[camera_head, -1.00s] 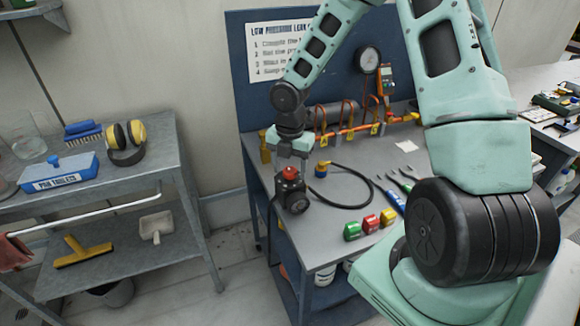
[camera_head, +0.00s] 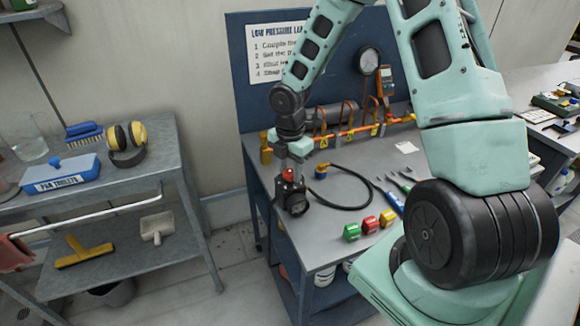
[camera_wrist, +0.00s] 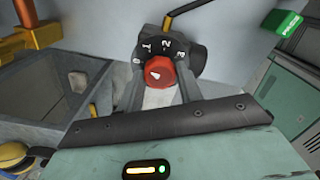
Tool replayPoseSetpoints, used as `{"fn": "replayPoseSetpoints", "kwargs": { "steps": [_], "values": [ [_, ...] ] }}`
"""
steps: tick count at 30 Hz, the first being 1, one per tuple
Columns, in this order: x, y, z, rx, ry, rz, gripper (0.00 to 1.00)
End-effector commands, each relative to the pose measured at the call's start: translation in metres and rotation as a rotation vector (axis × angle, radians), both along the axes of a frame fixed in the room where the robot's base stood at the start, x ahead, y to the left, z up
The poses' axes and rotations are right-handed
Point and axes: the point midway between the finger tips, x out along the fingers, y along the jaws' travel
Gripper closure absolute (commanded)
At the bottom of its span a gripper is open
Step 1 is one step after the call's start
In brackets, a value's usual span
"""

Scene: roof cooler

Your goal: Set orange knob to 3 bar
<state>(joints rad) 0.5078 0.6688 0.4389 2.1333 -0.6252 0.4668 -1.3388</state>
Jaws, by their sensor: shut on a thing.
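The orange-red knob (camera_head: 288,175) sits on top of a black regulator body (camera_head: 292,194) at the bench's left end. In the wrist view the knob (camera_wrist: 160,71) has a small white pointer mark. A black dial (camera_wrist: 163,50) behind it reads 0, 1, 2, 3 from left to right. The mark is too small to tell exactly which number it points to. My gripper (camera_head: 291,170) comes down from above onto the knob. In the wrist view its two grey fingers (camera_wrist: 158,82) stand on either side of the knob, shut on it.
A black hose (camera_head: 345,208) with a blue and yellow fitting curls right of the regulator. Green, red and yellow blocks (camera_head: 370,224) lie near the bench's front edge. An orange manifold (camera_head: 350,135) and a round gauge (camera_head: 368,61) are behind. A separate shelf (camera_head: 100,205) stands at left.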

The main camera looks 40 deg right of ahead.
Motion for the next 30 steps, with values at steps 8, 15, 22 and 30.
{"fn": "replayPoseSetpoints", "kwargs": {
  "steps": [8,15,22,30],
  "values": [
    [0.0004,-0.0002,0.0013,-0.002,-0.001,-0.265,0.87],
    [0.0004,-0.0002,0.001,-0.002,-0.001,-0.493,0.87],
    [0.0005,-0.0004,0.0009,-0.001,-0.001,-0.712,0.87],
    [0.0006,-0.0003,0.0008,-0.001,-0.002,-0.968,0.87]
  ]
}}
